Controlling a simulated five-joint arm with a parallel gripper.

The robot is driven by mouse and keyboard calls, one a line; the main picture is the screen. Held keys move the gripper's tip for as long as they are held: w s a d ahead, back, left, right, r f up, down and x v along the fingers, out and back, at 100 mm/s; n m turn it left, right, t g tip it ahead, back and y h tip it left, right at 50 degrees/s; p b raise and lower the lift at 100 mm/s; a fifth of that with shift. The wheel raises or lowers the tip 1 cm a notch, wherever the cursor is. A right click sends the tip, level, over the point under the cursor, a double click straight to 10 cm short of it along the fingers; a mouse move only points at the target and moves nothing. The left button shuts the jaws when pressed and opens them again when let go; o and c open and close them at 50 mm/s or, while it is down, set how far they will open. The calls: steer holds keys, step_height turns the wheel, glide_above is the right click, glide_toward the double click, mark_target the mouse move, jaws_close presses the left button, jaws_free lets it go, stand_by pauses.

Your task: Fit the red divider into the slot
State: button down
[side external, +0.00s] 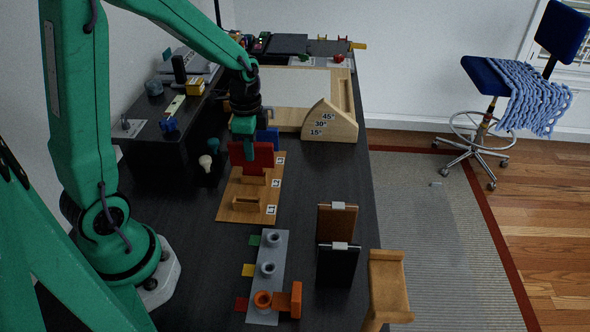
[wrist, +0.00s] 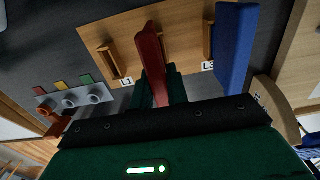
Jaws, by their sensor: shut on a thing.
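The red divider (side external: 250,158) is a flat upright panel, held by my gripper (side external: 244,148) near its top edge. In the wrist view the red divider (wrist: 151,62) stands between the two dark green fingers of my gripper (wrist: 158,92). The wooden slot board (side external: 228,206) has low slotted blocks beside labels. The divider is over or at the middle slot, between the empty L1 slot (wrist: 110,60) and the L3 slot (wrist: 208,40). I cannot tell whether its lower edge is inside the slot. A blue divider (wrist: 237,45) stands upright by L3.
A wooden angle block (side external: 331,122) is behind the slot board. A black box (side external: 158,150) stands left. The dark desk is clear between these.

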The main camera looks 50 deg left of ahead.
steer(key=shift+f, duration=0.95)
steer(key=c, duration=1.3)
jaws_free()
steer(key=shift+r, duration=0.1)
step_height(320, 180, up, 7)
steer(key=shift+r, duration=0.3)
